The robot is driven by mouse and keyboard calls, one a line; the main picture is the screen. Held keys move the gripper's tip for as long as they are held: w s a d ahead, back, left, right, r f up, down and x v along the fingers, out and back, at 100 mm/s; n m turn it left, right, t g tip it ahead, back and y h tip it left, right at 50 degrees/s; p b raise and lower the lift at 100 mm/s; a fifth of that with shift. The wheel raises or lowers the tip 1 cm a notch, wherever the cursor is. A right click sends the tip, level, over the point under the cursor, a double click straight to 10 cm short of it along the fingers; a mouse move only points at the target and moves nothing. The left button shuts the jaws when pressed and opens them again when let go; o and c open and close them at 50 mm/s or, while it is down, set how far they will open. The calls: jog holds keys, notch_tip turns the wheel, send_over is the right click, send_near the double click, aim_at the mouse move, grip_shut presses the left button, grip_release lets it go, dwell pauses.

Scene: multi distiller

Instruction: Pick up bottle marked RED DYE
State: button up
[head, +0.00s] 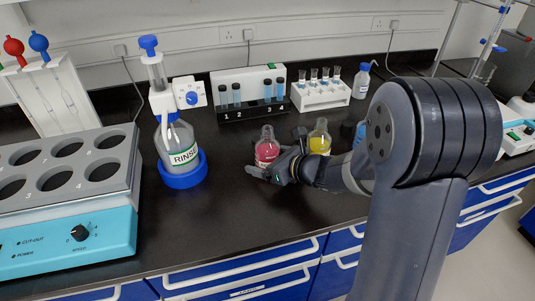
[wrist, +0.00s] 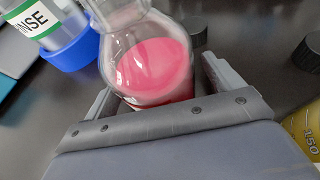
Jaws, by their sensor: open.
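The red dye bottle (head: 266,148) is a clear glass bottle with red-pink liquid, upright on the black bench in the head view. In the wrist view the bottle (wrist: 150,62) stands between the two open fingers of my gripper (wrist: 165,85). One finger is on each side of it, and its lower part and most of its label are hidden by the gripper body. In the head view my gripper (head: 270,172) is low over the bench at the bottle's front right. I cannot tell whether the fingers touch the glass.
A yellow bottle (head: 319,138) stands close to the right, with a blue one (head: 360,131) beyond it, partly hidden by my arm. The RINSE bottle (head: 178,145) stands left in a blue ring. Dark caps (wrist: 307,52) lie nearby.

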jog(key=c, duration=1.4)
jog(key=shift+r, duration=0.1)
